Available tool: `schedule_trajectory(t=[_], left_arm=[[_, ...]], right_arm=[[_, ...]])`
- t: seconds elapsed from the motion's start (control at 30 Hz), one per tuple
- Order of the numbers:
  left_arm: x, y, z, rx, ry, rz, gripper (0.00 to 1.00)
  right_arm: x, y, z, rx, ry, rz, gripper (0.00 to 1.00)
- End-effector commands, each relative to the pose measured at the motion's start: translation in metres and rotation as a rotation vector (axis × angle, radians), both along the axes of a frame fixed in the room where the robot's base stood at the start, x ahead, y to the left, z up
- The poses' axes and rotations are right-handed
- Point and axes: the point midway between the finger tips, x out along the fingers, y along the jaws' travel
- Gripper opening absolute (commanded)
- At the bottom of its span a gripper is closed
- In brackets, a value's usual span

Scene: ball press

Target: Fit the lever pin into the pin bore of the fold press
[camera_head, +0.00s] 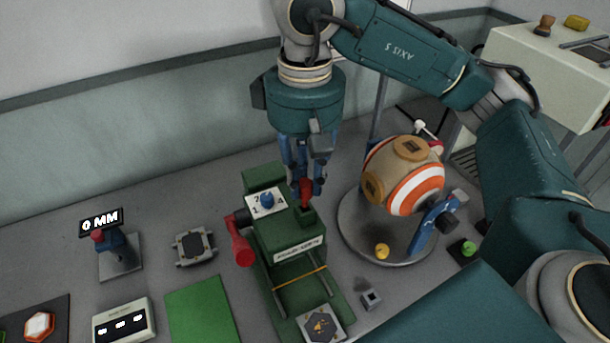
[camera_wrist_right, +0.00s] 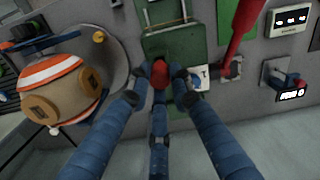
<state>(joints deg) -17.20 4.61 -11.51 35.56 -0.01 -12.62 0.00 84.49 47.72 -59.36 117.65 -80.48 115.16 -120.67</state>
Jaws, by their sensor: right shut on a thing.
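The green fold press (camera_head: 262,183) stands in the middle of the table, with a red lever (camera_head: 240,250) on its left side. The lever also shows at the top of the right wrist view (camera_wrist_right: 243,32). My right gripper (camera_head: 304,188) points down over the press, shut on the red-topped lever pin (camera_head: 306,192). In the right wrist view the pin's red top (camera_wrist_right: 160,74) sits between the fingertips. The pin is above a small dark green block on the press. Its lower end and the bore are hidden, so I cannot tell whether it is inside. My left gripper is out of view.
A round stand with an orange-and-white ball (camera_head: 415,190) is close on the right of the press. A blue dial knob (camera_head: 267,200) is beside the gripper. On the left are a gauge reading 0 MM (camera_head: 101,221), a grey plate (camera_head: 194,247) and a green mat (camera_head: 205,310).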

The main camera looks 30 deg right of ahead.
Motion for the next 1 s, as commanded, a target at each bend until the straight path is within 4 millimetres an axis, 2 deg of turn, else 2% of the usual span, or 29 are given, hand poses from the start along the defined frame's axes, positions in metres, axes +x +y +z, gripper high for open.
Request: schedule_trajectory(t=[1.0], left_arm=[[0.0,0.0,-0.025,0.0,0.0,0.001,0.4]], right_arm=[[0.0,0.0,-0.027,0.0,0.0,0.0,0.0]])
